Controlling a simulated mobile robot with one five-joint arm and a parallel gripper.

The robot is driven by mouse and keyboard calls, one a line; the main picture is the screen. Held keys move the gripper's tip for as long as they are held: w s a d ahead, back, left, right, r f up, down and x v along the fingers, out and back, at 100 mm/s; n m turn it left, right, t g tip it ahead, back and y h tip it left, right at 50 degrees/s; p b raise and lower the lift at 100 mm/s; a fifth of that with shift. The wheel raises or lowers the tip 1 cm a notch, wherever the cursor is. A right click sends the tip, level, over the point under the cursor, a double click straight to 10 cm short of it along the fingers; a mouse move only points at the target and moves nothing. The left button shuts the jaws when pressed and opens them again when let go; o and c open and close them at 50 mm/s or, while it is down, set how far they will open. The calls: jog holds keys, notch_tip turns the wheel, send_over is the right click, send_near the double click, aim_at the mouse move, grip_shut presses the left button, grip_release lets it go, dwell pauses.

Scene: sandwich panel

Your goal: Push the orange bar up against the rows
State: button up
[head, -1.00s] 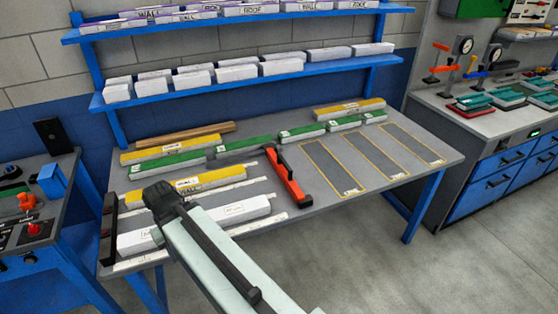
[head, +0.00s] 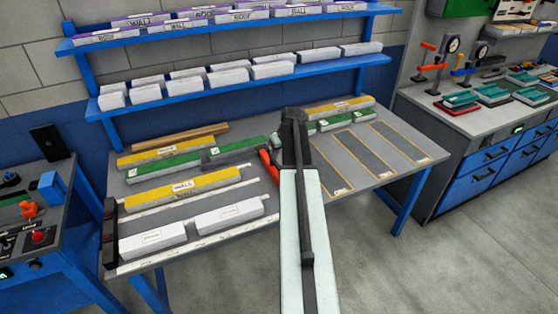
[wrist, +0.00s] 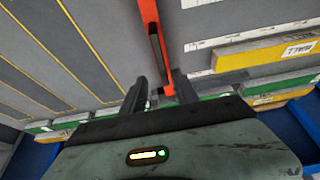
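The orange bar (head: 268,165) lies on the grey workbench. In the head view my arm hides most of it. In the wrist view the orange bar (wrist: 150,28) runs from the top edge down to between the dark fingers of my gripper (wrist: 161,82). The fingers stand apart with a gap around it, and I cannot tell if either touches it. Left of the bar lie the rows: a yellow WALL piece (head: 184,188), a green piece (head: 166,164) and white blocks (head: 152,240) (head: 229,215) between white strips.
A dark upright stop (head: 110,232) stands at the bench's left edge. Grey yellow-edged slots (head: 352,160) at the right of the bench are empty. Blue shelves (head: 240,82) with white blocks rise behind. A second bench (head: 470,125) with tools stands at the right.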

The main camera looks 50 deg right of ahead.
aim_at(277, 164)
jog(key=b+x, duration=0.7)
jog(key=x, duration=0.1)
jog(key=shift+a+f, duration=0.1)
jog(key=shift+a, duration=0.05)
grip_shut()
jog(key=shift+s, duration=0.1)
dwell(1.0)
